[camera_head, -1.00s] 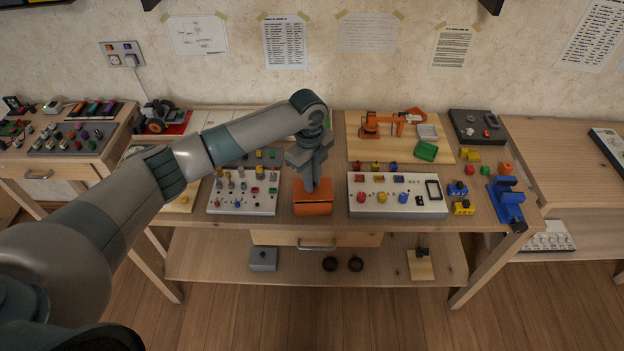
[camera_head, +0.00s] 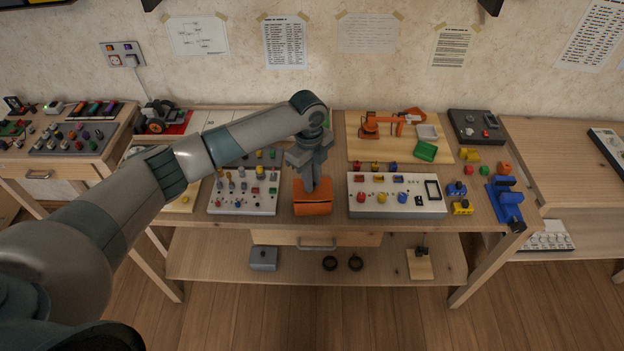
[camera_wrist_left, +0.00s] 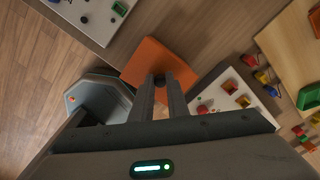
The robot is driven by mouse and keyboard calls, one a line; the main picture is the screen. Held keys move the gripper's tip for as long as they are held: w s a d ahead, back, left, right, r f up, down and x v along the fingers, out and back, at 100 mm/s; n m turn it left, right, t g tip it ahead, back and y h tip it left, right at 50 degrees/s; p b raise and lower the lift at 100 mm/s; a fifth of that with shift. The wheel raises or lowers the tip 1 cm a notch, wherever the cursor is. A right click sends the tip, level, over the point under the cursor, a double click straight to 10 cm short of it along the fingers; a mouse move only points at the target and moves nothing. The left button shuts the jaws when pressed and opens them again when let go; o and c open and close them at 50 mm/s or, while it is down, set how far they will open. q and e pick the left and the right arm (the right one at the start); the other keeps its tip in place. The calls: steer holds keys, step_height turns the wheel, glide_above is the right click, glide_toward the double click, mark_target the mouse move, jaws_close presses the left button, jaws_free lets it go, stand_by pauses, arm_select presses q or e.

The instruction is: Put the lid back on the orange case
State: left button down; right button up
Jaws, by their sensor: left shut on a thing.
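My left gripper (camera_head: 310,188) points down over the front middle of the workbench. Its fingers are shut on the small dark knob of the orange lid (camera_head: 322,194). In the left wrist view, the fingertips (camera_wrist_left: 160,82) close around that knob, with the orange lid (camera_wrist_left: 150,58) spread out beyond them. The orange case (camera_head: 312,210) shows under the lid in the head view, mostly covered by it. The lid looks slightly turned over the case; I cannot tell whether it is fully seated. My right gripper is in neither view.
A white panel with knobs (camera_head: 393,209) stands close on the right of the case. A grey panel with several pegs (camera_head: 240,206) stands close on the left. The bench's front edge runs just below the case. A blue clamp-like object (camera_head: 508,203) stands farther right.

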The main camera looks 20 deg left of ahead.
arm_select(q)
steer(key=shift+p, duration=0.4)
stand_by(0.8)
steer(key=shift+f+p, duration=0.15)
steer(key=shift+p, duration=0.35)
stand_by(1.0)
steer(key=c, duration=1.2)
jaws_free()
steer(key=shift+o, duration=0.2)
steer(key=shift+r+p, duration=3.35)
steer(key=shift+r, duration=0.15)
